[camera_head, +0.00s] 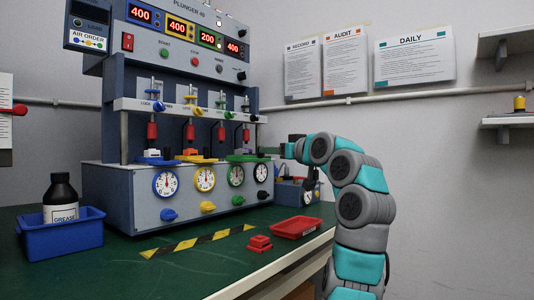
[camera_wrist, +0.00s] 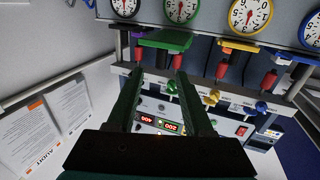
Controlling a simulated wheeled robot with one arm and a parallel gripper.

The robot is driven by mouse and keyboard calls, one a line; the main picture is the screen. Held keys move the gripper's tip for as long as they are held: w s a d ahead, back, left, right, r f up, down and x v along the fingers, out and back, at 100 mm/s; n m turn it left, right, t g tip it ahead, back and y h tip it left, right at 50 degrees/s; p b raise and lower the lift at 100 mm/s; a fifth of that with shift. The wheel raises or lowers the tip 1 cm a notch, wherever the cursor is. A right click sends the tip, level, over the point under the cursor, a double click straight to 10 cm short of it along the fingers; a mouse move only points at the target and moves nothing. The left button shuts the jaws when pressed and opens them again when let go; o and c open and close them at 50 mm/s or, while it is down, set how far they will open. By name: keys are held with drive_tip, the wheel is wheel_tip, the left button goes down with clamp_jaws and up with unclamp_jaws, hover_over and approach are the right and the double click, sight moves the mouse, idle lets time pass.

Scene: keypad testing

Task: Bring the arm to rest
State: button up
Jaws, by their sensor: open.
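My teal and grey arm rises at the right of the table in the head view and bends left towards the test machine (camera_head: 150,205). My gripper (camera_head: 268,151) is beside the machine's right end, small and dark there. In the wrist view my gripper (camera_wrist: 157,74) shows two dark fingers spread apart with nothing between them. Beyond the fingers the machine appears upside down, with a green plate (camera_wrist: 165,40), dials and lit displays. I cannot tell how close the fingertips are to the machine.
A blue box (camera_head: 290,193) stands behind my arm. Wall shelves (camera_head: 508,122) are at right.

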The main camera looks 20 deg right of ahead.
drive_tip(key=shift+s, duration=0.45)
